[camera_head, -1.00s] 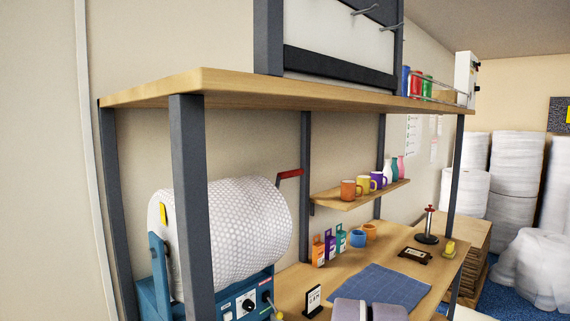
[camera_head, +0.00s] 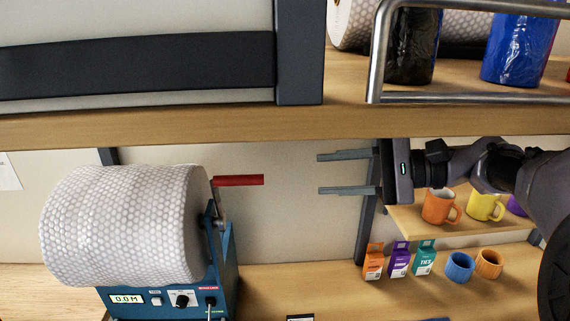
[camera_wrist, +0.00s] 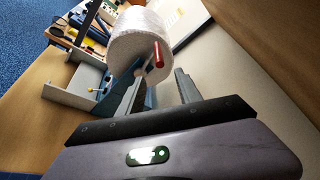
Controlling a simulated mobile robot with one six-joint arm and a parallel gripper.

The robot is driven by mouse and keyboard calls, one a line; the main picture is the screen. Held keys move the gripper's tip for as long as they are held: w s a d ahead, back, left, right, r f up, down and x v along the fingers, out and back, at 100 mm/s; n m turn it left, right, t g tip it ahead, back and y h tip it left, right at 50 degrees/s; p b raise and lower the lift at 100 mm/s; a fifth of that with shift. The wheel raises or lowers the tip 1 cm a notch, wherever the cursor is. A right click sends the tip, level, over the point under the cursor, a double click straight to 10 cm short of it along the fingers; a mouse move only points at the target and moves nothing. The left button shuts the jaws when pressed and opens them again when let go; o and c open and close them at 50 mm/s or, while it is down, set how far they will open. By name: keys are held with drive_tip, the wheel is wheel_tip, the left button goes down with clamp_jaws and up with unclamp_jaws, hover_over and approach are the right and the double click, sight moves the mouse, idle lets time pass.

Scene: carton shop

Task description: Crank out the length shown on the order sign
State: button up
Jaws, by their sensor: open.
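The bubble-wrap roll (camera_head: 125,225) sits on a blue dispenser (camera_head: 222,270) at the left of the bench. Its red crank handle (camera_head: 240,180) points right, level with my gripper. The counter display (camera_head: 127,299) reads 0.0 M. My gripper (camera_head: 320,173) is open and empty, to the right of the handle and apart from it. In the wrist view the red handle (camera_wrist: 158,55) shows just beyond my open fingers (camera_wrist: 160,88). Only the top edge of a small dark sign (camera_head: 300,318) shows at the bottom of the head view, so its writing is hidden.
A wooden shelf (camera_head: 200,128) runs above the roll and my gripper. Small boxes (camera_head: 398,260) and mugs (camera_head: 460,267) stand on the bench to the right. An orange mug (camera_head: 440,206) stands on a small shelf behind my arm. The space between gripper and handle is clear.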

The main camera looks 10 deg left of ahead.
sight(240, 180)
drive_tip(key=x, duration=1.8)
drive_tip(key=shift+s+a+f, duration=0.1)
drive_tip(key=shift+s+a, duration=0.05)
drive_tip(key=shift+s, duration=0.1)
clamp_jaws()
idle(0.4)
